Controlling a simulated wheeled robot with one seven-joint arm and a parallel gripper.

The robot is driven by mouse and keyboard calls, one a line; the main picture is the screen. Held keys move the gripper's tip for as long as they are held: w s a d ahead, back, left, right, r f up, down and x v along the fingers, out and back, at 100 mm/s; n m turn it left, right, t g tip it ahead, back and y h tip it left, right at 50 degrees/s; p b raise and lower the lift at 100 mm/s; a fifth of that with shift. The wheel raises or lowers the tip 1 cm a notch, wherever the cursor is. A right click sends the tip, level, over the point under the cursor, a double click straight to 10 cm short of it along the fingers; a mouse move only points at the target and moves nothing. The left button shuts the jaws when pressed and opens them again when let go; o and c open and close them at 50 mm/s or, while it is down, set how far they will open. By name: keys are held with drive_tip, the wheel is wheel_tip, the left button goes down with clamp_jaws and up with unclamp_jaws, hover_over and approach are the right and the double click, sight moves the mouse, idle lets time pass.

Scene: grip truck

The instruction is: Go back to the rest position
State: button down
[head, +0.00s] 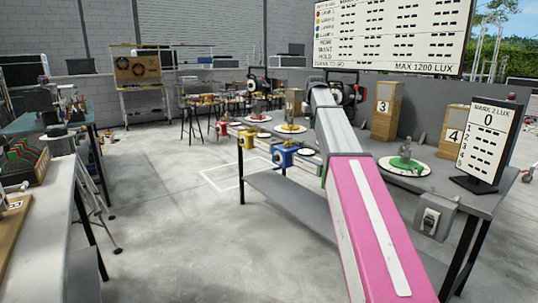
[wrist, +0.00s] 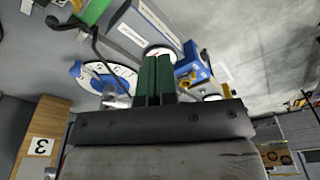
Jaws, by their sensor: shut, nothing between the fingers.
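My gripper (wrist: 156,62) shows in the wrist view as two dark green fingers pressed together, with nothing between them. In the wrist view I cannot tell whether the fingertips touch anything. In the head view my pink and grey arm reaches forward over the bench, and its far end hides the gripper.
Wooden boxes marked 3 (head: 386,108) and 4 (head: 452,130), a green figure on a round plate (head: 404,166) and a black sign (head: 489,146) stand on the bench. A workbench (head: 62,215) is at left. The floor between is open.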

drive_tip(key=s+f, duration=0.5)
drive_tip(key=f, duration=0.4)
drive_tip(key=s+f, duration=0.5)
drive_tip(key=f, duration=0.5)
drive_tip(key=s+f, duration=0.4)
drive_tip(key=f, duration=0.5)
drive_tip(key=s+f+m+g, duration=0.1)
drive_tip(key=s+f, duration=1.7)
drive_tip(key=s, duration=0.3)
